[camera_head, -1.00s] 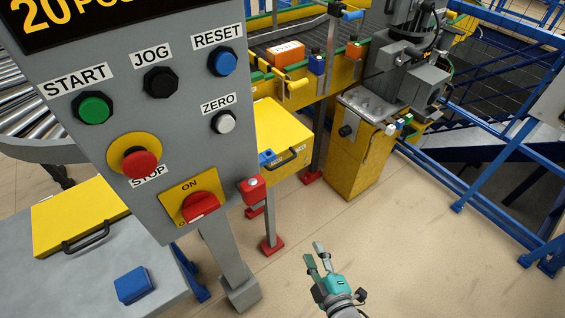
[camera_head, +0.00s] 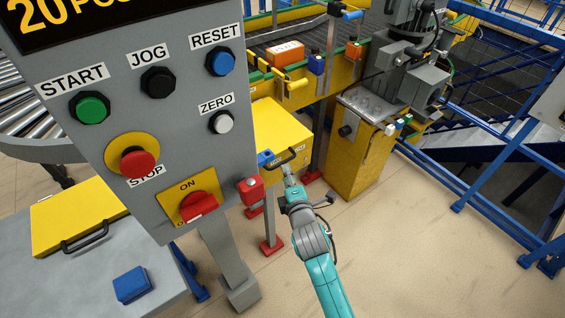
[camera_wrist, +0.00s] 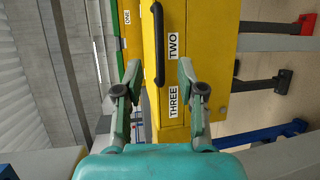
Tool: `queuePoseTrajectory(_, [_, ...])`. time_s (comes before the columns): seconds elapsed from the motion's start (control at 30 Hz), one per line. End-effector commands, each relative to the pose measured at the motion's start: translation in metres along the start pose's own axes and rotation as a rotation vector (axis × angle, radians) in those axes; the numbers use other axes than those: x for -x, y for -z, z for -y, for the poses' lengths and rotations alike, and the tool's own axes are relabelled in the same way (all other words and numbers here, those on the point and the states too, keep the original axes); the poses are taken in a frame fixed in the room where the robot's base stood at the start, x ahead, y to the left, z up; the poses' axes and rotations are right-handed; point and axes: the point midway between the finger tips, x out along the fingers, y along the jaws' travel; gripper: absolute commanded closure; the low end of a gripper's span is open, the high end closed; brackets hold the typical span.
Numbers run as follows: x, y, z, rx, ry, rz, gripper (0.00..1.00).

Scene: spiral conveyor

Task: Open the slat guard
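A yellow cover (camera_head: 270,125) with a black bar handle (camera_head: 285,158) stands behind the control panel's right edge; I take it for the slat guard, though no label names it so. My gripper (camera_head: 289,174) is just in front of this handle. In the wrist view the yellow face (camera_wrist: 205,50) carries labels reading TWO and THREE, and the handle (camera_wrist: 158,45) appears between my open fingers (camera_wrist: 160,74). The fingers do not visibly touch the handle; the depth gap is hard to judge. The cover appears closed.
The grey control panel (camera_head: 110,60) with buttons and a red switch stands close on the left. A red post-top box (camera_head: 250,190) is left of my gripper. Another yellow lid (camera_head: 75,215) is lower left. Open floor (camera_head: 420,250) lies to the right.

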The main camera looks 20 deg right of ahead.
Motion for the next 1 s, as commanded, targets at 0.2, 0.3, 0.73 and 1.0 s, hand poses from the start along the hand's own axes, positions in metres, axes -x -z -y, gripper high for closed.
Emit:
queuePoseTrajectory(0.2, [-0.039,-0.001,-0.001,-0.001,-0.001,0.001,0.61])
queuePoseTrajectory(0.3, [-0.052,0.000,0.000,-0.001,0.000,0.000,0.61])
queuePoseTrajectory(0.73, [-0.069,0.000,0.000,-0.001,0.000,0.000,0.61])
queuePoseTrajectory(1.0, [-0.069,0.000,0.000,-0.001,0.000,0.000,1.00])
